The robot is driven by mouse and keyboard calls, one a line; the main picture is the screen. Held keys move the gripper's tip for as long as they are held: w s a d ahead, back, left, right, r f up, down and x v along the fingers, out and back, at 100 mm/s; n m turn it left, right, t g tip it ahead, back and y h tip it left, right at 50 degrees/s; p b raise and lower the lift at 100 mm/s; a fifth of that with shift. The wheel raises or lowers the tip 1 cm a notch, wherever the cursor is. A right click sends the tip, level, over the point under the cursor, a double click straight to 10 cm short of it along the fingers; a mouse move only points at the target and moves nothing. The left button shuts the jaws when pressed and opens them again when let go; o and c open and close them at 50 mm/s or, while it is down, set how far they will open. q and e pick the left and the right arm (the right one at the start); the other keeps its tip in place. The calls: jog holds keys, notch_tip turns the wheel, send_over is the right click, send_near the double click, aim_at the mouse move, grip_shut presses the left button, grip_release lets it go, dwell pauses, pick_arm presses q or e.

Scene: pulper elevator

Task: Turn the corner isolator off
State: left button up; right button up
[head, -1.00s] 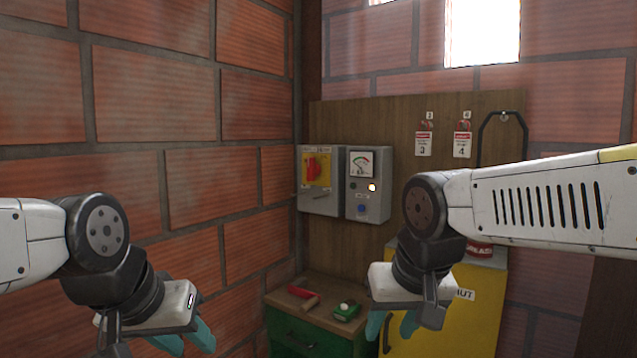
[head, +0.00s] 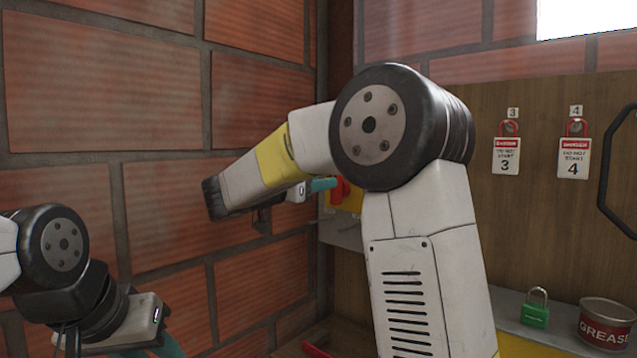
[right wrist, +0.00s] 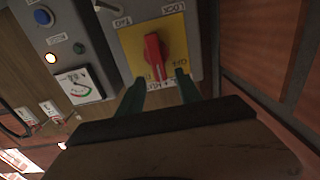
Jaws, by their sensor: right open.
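The isolator's red handle (head: 340,190) sits on a yellow plate (head: 354,199) on a grey box (head: 338,232), mostly hidden behind my right arm in the head view. In the right wrist view the red handle (right wrist: 154,56) runs roughly up and down the picture on the yellow plate (right wrist: 130,42). My right gripper (right wrist: 160,86) is open. Its teal fingers reach the plate's lower edge in that view, one to each side of the handle; contact is not clear. In the head view its fingertips (head: 322,185) are beside the handle. My left gripper (head: 160,345) hangs low at left, its fingertips cut off.
A grey control box with a gauge (right wrist: 80,86) and lit lamp (right wrist: 51,58) adjoins the isolator. A brick wall (head: 100,90) stands close at left. A green padlock (head: 535,312) and a grease tin (head: 605,322) stand at lower right; tagged red locks (head: 508,148) hang above.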

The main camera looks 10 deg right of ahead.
aim_at(338, 188)
jog(key=x, duration=0.5)
jog(key=shift+s, duration=0.1)
jog(key=shift+c, duration=0.2)
grip_shut()
